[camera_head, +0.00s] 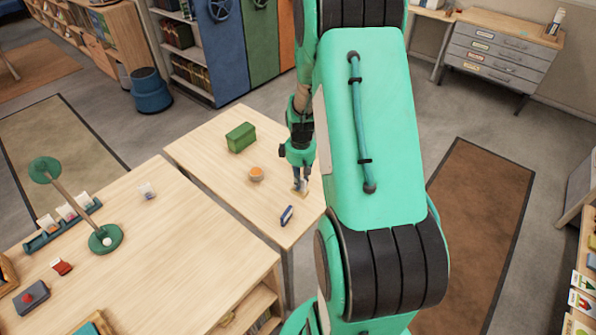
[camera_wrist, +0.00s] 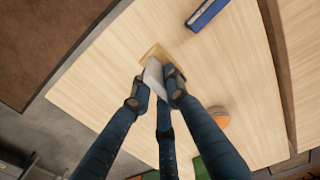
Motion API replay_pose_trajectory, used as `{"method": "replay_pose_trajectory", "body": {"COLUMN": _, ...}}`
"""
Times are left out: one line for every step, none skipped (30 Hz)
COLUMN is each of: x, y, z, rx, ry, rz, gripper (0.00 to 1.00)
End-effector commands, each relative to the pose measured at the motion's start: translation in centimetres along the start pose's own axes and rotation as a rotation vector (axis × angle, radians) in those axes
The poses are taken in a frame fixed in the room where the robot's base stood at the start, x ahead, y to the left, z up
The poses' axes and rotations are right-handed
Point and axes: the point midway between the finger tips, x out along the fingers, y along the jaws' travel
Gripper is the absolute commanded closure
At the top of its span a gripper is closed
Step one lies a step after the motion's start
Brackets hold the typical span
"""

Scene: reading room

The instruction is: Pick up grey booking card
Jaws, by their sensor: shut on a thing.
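The grey card (camera_wrist: 154,74) is pale and thin and stands between my fingertips in the wrist view. My gripper (camera_wrist: 157,84) is shut on it; in the head view my gripper (camera_head: 300,184) points down over the right edge of the far table. A small tan wooden block (camera_wrist: 153,52) is right at the card's lower end, and it also shows under my gripper in the head view (camera_head: 299,193). I cannot tell whether the card still touches the block. My fingers hide part of the card.
The far table (camera_head: 215,187) also holds a blue box-like item (camera_head: 287,215), an orange-topped round tub (camera_head: 256,174) and a green box (camera_head: 240,137). A nearer table (camera_head: 180,265) bears a green lamp (camera_head: 105,238) and card racks.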

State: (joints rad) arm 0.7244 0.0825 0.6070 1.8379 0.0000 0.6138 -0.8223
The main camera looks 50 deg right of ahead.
Motion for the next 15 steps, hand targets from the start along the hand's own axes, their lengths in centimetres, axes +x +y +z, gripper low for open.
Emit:
{"method": "replay_pose_trajectory", "body": {"x": -0.2, "y": -0.5, "z": 0.5, "rx": 0.0, "ry": 0.0, "rz": 0.0, "gripper": 1.0}}
{"method": "replay_pose_trajectory", "body": {"x": -0.2, "y": -0.8, "z": 0.8, "rx": 0.0, "ry": 0.0, "rz": 0.0, "gripper": 1.0}}
{"method": "replay_pose_trajectory", "body": {"x": -0.2, "y": -1.1, "z": 1.1, "rx": 0.0, "ry": 0.0, "rz": 0.0, "gripper": 1.0}}
{"method": "replay_pose_trajectory", "body": {"x": -0.2, "y": -1.3, "z": 1.3, "rx": 0.0, "ry": 0.0, "rz": 0.0, "gripper": 1.0}}
{"method": "replay_pose_trajectory", "body": {"x": -0.2, "y": -1.5, "z": 1.5, "rx": 0.0, "ry": 0.0, "rz": 0.0, "gripper": 1.0}}
{"method": "replay_pose_trajectory", "body": {"x": -0.3, "y": -1.7, "z": 1.7, "rx": 0.0, "ry": 0.0, "rz": 0.0, "gripper": 1.0}}
{"method": "replay_pose_trajectory", "body": {"x": -0.3, "y": -1.8, "z": 1.8, "rx": 0.0, "ry": 0.0, "rz": 0.0, "gripper": 1.0}}
{"method": "replay_pose_trajectory", "body": {"x": -0.3, "y": -1.9, "z": 1.9, "rx": 0.0, "ry": 0.0, "rz": 0.0, "gripper": 1.0}}
{"method": "replay_pose_trajectory", "body": {"x": -0.3, "y": -2.0, "z": 2.0, "rx": 0.0, "ry": 0.0, "rz": 0.0, "gripper": 1.0}}
{"method": "replay_pose_trajectory", "body": {"x": -0.3, "y": -2.1, "z": 2.1, "rx": 0.0, "ry": 0.0, "rz": 0.0, "gripper": 1.0}}
{"method": "replay_pose_trajectory", "body": {"x": -0.3, "y": -2.2, "z": 2.2, "rx": 0.0, "ry": 0.0, "rz": 0.0, "gripper": 1.0}}
{"method": "replay_pose_trajectory", "body": {"x": -0.3, "y": -2.2, "z": 2.2, "rx": 0.0, "ry": 0.0, "rz": -0.001, "gripper": 1.0}}
{"method": "replay_pose_trajectory", "body": {"x": -0.3, "y": -2.3, "z": 2.2, "rx": 0.0, "ry": -0.001, "rz": -0.001, "gripper": 1.0}}
{"method": "replay_pose_trajectory", "body": {"x": -0.3, "y": -2.3, "z": 2.3, "rx": 0.0, "ry": -0.001, "rz": -0.001, "gripper": 1.0}}
{"method": "replay_pose_trajectory", "body": {"x": -0.2, "y": -2.3, "z": 2.3, "rx": 0.0, "ry": 0.0, "rz": -0.001, "gripper": 1.0}}
